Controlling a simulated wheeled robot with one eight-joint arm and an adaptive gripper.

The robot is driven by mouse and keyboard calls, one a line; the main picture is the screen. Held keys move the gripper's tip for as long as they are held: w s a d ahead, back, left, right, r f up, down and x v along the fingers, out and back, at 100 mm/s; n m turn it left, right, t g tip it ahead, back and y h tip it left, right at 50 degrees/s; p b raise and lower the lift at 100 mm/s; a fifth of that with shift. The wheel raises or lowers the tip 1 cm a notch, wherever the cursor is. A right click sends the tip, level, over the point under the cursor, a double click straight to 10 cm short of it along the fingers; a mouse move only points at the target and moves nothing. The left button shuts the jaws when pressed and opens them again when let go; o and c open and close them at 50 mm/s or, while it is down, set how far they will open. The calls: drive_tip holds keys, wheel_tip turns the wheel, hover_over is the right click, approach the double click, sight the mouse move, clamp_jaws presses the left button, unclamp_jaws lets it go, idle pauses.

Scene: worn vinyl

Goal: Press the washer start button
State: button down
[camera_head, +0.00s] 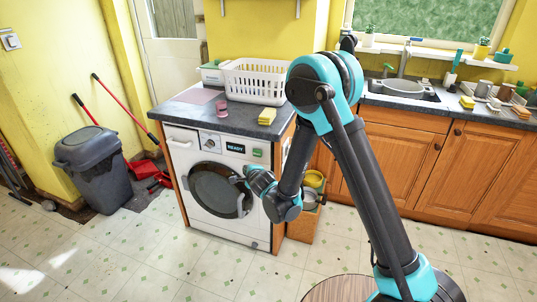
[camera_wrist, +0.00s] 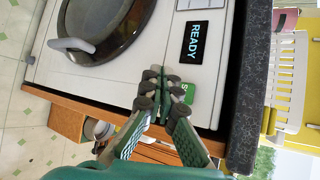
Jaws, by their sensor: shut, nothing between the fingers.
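The white washer (camera_head: 180,148) stands under a dark counter, with its round dark door closed. Its lit display (camera_head: 235,147) reads READY, and it also shows in the wrist view (camera_wrist: 194,42). The green start button (camera_head: 257,153) sits on the right of the front panel, below and right of the display. In the wrist view the button (camera_wrist: 188,92) is partly hidden behind my fingers. My gripper (camera_wrist: 163,76) is shut and empty, with its tips beside the button in that view. I cannot tell whether they touch the panel. In the head view my gripper (camera_head: 238,180) overlaps the door.
The door handle (camera_wrist: 72,45) sticks out near my gripper. An open drawer (camera_head: 303,225) is right of the washer. The floor in front is clear.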

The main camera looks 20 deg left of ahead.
drive_tip(key=shift+w, duration=0.15)
approach(254, 155)
drive_tip(key=shift+s+a+f+x, duration=0.1)
drive_tip(key=shift+s+a+x, duration=0.05)
drive_tip(key=shift+x, duration=0.75)
drive_tip(key=shift+s+a+f+x, duration=0.1)
drive_tip(key=shift+s+x, duration=0.05)
drive_tip(key=shift+x, duration=0.75)
drive_tip(key=shift+s+a+f+x, duration=0.1)
drive_tip(key=shift+s+a+x, duration=0.05)
drive_tip(key=shift+x, duration=0.75)
drive_tip(key=shift+w, duration=0.15)
drive_tip(key=shift+w, duration=0.3)
drive_tip(key=shift+w+d, duration=0.1)
drive_tip(key=shift+w, duration=0.25)
idle(0.4)
drive_tip(key=shift+s, duration=0.8)
